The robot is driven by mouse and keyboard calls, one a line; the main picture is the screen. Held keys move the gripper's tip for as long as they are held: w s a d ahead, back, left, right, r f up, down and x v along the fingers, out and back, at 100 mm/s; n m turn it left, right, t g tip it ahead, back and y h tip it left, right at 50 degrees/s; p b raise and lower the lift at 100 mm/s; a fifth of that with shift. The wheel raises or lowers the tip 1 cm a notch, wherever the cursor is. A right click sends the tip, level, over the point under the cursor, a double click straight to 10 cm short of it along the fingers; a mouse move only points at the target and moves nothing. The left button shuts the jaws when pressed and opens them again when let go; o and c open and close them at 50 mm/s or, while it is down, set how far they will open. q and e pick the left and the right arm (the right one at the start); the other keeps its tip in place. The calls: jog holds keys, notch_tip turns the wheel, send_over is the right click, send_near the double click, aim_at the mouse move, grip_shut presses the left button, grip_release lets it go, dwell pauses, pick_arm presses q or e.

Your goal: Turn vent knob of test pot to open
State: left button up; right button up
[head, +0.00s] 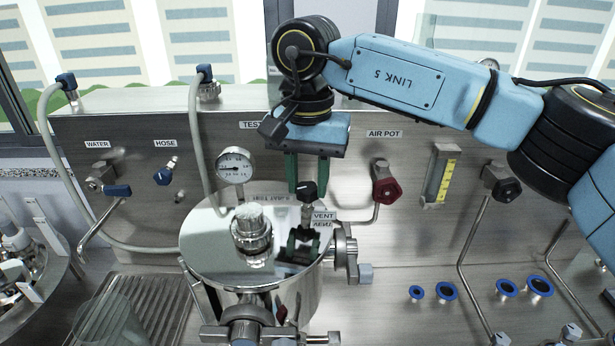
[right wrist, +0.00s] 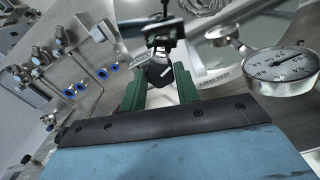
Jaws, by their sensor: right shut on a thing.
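The test pot (head: 205,245) is a shiny steel vessel with a flat, mirror-like lid in the middle of the head view. Its black vent knob (head: 307,190) stands on a small fitting on the lid, above a VENT label (head: 323,216). My right gripper (head: 307,178) points down from above, its green fingers on both sides of the knob. In the right wrist view the knob (right wrist: 158,75), with a white mark on top, sits between the green fingers (right wrist: 160,90), which are shut on it. My left gripper is not in view.
A pressure gauge (head: 236,166) and a clear sight glass (head: 252,236) stand on the pot near the gripper. The steel back panel carries a red AIR POT valve (head: 385,190), a flow meter (head: 440,175), and blue WATER and HOSE valves. Grey hoses hang at left.

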jog(key=o, duration=1)
jog(key=shift+r, duration=0.1)
notch_tip(320, 180, up, 13)
jog(key=shift+r, duration=0.1)
